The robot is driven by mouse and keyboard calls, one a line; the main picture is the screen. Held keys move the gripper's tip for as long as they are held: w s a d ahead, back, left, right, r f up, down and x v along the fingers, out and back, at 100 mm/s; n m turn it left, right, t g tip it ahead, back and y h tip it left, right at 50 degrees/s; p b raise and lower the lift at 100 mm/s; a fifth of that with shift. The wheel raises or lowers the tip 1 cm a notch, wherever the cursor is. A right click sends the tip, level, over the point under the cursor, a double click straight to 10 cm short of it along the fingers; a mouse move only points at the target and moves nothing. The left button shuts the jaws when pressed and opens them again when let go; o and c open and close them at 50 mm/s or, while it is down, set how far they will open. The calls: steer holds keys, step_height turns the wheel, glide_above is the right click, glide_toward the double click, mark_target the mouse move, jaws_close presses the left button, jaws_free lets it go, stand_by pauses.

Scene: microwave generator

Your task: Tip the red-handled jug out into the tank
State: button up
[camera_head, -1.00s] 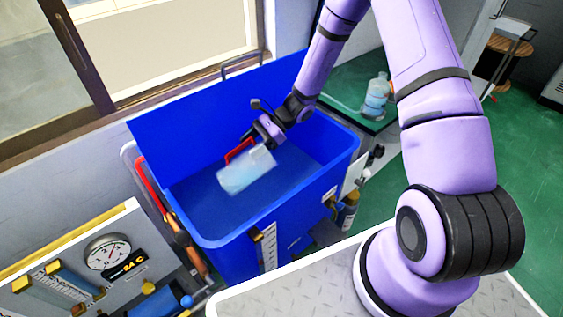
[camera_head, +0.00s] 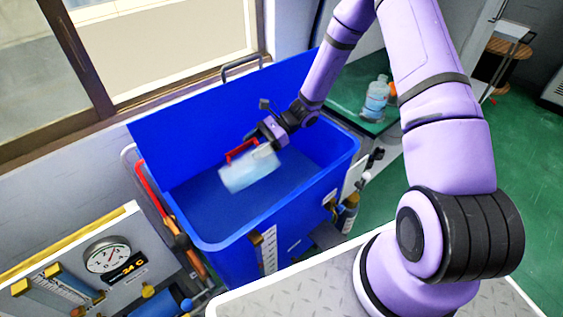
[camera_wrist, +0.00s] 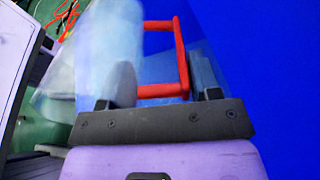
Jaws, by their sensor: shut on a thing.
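The jug (camera_head: 250,172) is a clear, pale blue vessel with a red handle (camera_head: 241,148). It is tilted well over, lying nearly on its side in the air within the blue tank's opening. The tank (camera_head: 232,236) is a large open blue bin with its lid raised at the back. The jug body (camera_wrist: 105,50) shows at left there. I cannot tell how much liquid is in it.
A clear bottle (camera_head: 376,100) stands on a green-topped surface behind the tank. A gauge panel (camera_head: 107,254) is at lower left. Red-handled tools (camera_head: 152,190) hang at the tank's left. A window is behind.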

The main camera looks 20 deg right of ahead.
steer(key=shift+d+r+y+b, duration=0.2)
steer(key=shift+d+y+b, duration=0.3)
stand_by(0.3)
steer(key=shift+d+r+y+b, duration=0.1)
steer(key=shift+y+b, duration=0.2)
steer(key=shift+b, duration=0.2)
steer(key=shift+w+d+r+y, duration=0.1)
steer(key=shift+d+r+y, duration=0.1)
steer(key=shift+y, duration=0.35)
steer(key=shift+d+r+y, duration=0.1)
steer(key=shift+d+y, duration=0.05)
steer(key=shift+y, duration=0.4)
stand_by(1.0)
